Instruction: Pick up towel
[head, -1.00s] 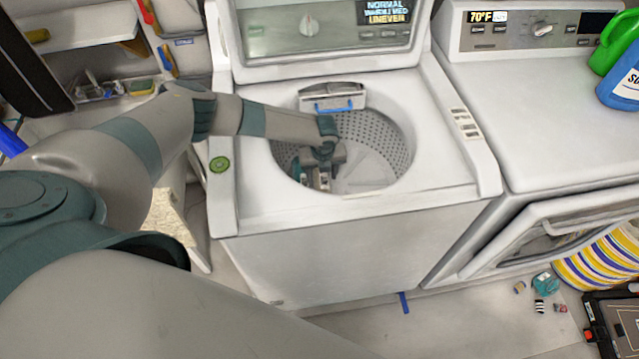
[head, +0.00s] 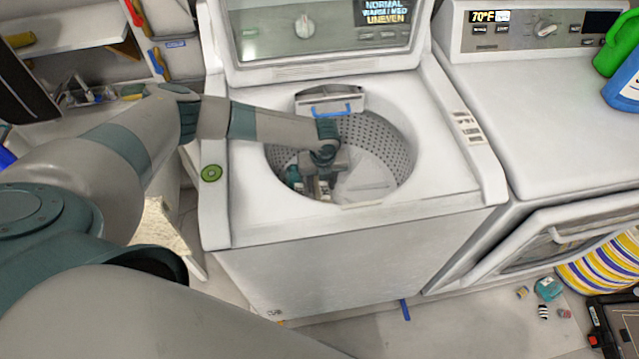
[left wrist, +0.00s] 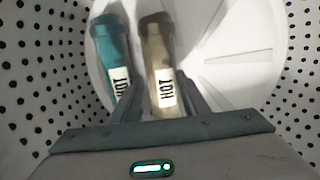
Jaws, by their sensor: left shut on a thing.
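My left gripper (head: 318,182) is down inside the open washer drum, near its front left. In the left wrist view its fingers (left wrist: 160,98) are closed around a beige, bottle-shaped item (left wrist: 157,50) with a white "HOT" label. A similar teal item (left wrist: 112,58), also labelled "HOT", stands beside it, left of the fingers. Both are near the drum floor. I see no clear towel in the drum. A cream, rough-textured piece (head: 160,232) stands at the lower left of the head view; I cannot tell whether it is cloth. My right gripper is out of view.
The washer (head: 350,250) has its lid up and a round rim around my arm. A second white machine (head: 550,120) stands to the right, with green and blue bottles (head: 622,80) on top. A striped round item (head: 600,262) and small objects lie on the floor at right.

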